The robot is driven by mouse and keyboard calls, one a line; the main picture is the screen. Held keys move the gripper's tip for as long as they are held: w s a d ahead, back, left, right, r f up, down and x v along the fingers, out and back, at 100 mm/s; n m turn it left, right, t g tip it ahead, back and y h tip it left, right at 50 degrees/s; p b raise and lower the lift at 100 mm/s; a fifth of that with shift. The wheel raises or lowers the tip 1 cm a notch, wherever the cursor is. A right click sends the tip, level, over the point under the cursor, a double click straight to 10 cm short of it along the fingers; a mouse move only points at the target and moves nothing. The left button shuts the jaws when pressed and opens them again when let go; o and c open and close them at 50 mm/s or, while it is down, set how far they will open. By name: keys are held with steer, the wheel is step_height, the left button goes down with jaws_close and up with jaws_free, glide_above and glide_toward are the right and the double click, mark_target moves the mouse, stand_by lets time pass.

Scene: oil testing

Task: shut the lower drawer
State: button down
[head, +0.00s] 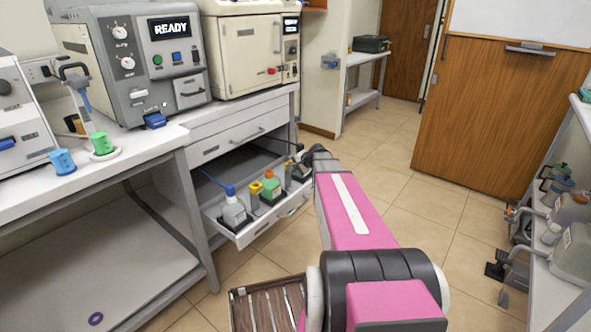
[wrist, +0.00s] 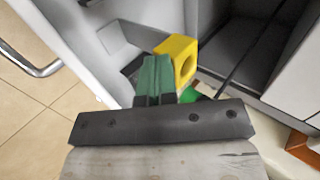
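The lower drawer (head: 245,236) is pulled out under the bench, with several bottles standing in it. Its front carries a bar handle (head: 293,207). In the wrist view, the handle (wrist: 40,68) shows at the upper left, apart from my fingers. My gripper (wrist: 155,68) appears as two dark green fingers side by side, seemingly together with nothing between them. It is over the drawer's right end, near its front. A yellow part (wrist: 178,60) is just beyond the fingers; whether they touch it I cannot tell. In the head view, my arm hides the fingertips.
The upper drawer (head: 238,138) is shut. A shelf (head: 566,290) with jugs stands at right. The tiled floor between is clear.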

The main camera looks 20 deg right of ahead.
steer(key=w+a, duration=1.3)
steer(key=w, duration=0.5)
steer(key=s+d+r, duration=0.6)
steer(key=s, duration=0.4)
glide_toward(243, 198)
steer(key=w+a, duration=0.1)
steer(key=w, duration=0.1)
steer(key=shift+w+a+f, duration=0.15)
steer(key=shift+w+a, duration=0.1)
steer(key=shift+a, duration=0.15)
steer(key=w+a, duration=0.2)
steer(key=shift+w+f, duration=0.1)
steer(key=shift+w, duration=0.3)
steer(key=shift+w+a, duration=0.2)
steer(key=shift+a, duration=0.05)
